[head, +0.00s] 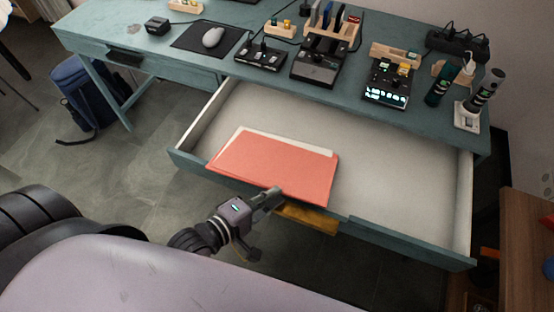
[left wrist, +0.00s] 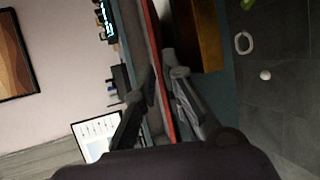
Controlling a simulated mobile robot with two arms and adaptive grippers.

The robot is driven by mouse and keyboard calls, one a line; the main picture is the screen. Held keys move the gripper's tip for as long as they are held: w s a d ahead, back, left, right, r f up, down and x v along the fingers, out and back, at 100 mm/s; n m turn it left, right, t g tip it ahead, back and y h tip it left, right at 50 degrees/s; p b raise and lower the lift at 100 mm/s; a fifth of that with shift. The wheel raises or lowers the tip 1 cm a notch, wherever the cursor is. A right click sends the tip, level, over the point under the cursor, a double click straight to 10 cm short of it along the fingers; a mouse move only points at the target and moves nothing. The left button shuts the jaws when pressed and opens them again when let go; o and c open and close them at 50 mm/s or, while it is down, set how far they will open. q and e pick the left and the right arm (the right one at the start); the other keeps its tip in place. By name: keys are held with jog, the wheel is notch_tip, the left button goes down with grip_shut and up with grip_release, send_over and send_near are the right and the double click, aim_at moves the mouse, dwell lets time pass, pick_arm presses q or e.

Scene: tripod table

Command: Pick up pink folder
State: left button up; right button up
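The pink folder (head: 278,168), coral-pink with pale paper showing at its back edge, lies flat over the front left of the open drawer (head: 405,180). Its near edge reaches over the drawer's front wall. My left gripper (head: 272,194) is at the middle of that near edge. In the left wrist view, the folder shows edge-on as a thin red strip (left wrist: 153,30). The left gripper's fingers (left wrist: 163,85) are close together, one on each side of the strip, and look shut on it. My right gripper is in neither view.
The teal desk (head: 205,62) above the drawer holds a mouse (head: 213,37), small black devices, wooden holders and bottles (head: 440,85). The drawer's right part is empty. A blue bag (head: 85,92) stands on the floor at left. A wooden cabinet (head: 530,250) stands at right.

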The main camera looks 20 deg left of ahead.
aim_at(288, 184)
pick_arm(q)
jog(key=shift+x, duration=3.1)
jog(key=shift+c, duration=0.4)
grip_shut()
jog(key=shift+r, duration=0.1)
